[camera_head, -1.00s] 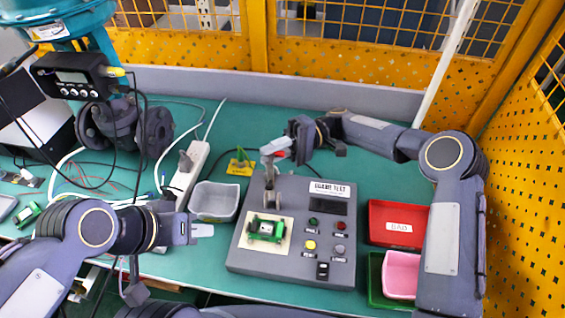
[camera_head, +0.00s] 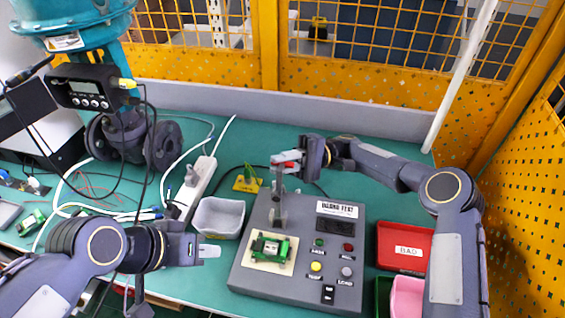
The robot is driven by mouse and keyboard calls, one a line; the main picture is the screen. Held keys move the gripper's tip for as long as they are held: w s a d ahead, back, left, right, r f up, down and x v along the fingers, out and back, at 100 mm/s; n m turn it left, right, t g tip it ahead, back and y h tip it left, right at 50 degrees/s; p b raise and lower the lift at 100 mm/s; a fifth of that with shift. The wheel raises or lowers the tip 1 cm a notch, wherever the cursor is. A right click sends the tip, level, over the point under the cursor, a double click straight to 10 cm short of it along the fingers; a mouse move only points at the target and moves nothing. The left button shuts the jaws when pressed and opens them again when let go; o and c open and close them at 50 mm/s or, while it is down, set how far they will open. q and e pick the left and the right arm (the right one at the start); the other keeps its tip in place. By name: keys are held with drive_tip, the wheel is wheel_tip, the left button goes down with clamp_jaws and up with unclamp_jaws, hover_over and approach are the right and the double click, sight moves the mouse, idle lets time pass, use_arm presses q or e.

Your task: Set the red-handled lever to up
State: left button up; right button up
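The grey test box (camera_head: 258,283) stands on the green table and carries a clamp lever (camera_head: 280,199) with a red handle (camera_head: 289,164). The lever stands about upright above a green circuit board (camera_head: 270,247) in its nest. My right gripper (camera_head: 290,162) is at the top of the lever, its fingers at the red handle and hiding part of it. Whether its fingers grip the handle is too small to tell. My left gripper (camera_head: 208,252) is left of the box, near the grey bin, away from the lever; its fingertips look close together with nothing seen between them.
A grey bin (camera_head: 218,217) and a white power strip (camera_head: 197,187) with cables lie left of the box. A red BAD bin (camera_head: 404,247) and a pink bin (camera_head: 407,298) stand at the right. A teal valve with a positioner (camera_head: 85,88) is at the far left.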

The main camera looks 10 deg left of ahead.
drive_tip(key=o, duration=0.4)
drive_tip(key=shift+w, duration=0.1)
drive_tip(key=b+v, duration=0.2)
drive_tip(key=v, duration=0.6)
